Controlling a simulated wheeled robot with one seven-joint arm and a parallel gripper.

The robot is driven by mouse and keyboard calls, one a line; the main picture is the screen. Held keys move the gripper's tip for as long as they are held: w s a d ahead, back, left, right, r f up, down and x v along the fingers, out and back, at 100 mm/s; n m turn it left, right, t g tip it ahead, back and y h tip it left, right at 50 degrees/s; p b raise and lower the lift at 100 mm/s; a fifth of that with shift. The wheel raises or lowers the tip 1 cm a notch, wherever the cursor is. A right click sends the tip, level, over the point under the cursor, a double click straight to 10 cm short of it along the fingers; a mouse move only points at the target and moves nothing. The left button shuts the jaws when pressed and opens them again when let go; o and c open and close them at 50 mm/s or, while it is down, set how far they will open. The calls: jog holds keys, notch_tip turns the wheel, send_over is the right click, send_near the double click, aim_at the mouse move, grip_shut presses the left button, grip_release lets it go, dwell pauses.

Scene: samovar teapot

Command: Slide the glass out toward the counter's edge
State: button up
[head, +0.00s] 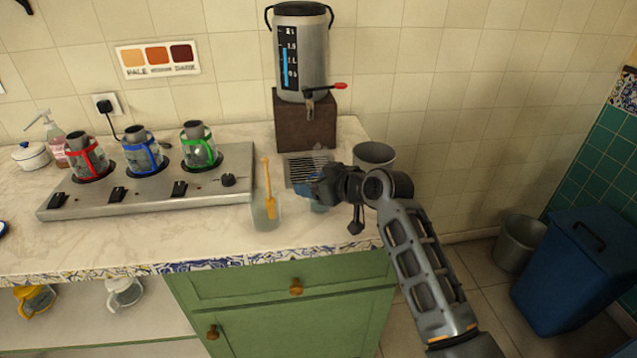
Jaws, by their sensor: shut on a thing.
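My gripper (325,190) is over the right part of the counter (225,243), in front of the samovar's drip grille. It is shut on a glass (320,207), of which only a small bluish lower part shows below the fingers. The rest of the glass is hidden by the gripper. The glass appears upright, close to the counter top, between the grille and the counter's tiled front edge (210,264).
A clear jar (266,217) with a yellow spatula stands just left of my gripper. The samovar (302,55) has a red-handled tap above the grille (304,168). A grey bin (374,157) is at the right. A burner plate (150,180) holds three pots. Counter front is clear.

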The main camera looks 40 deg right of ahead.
jog(key=shift+s+a, duration=0.1)
dwell(0.3)
jog(key=o, duration=1.2)
jog(key=shift+c, duration=0.2)
jog(key=v, duration=0.8)
jog(key=shift+b, duration=0.4)
jog(key=shift+f, duration=0.1)
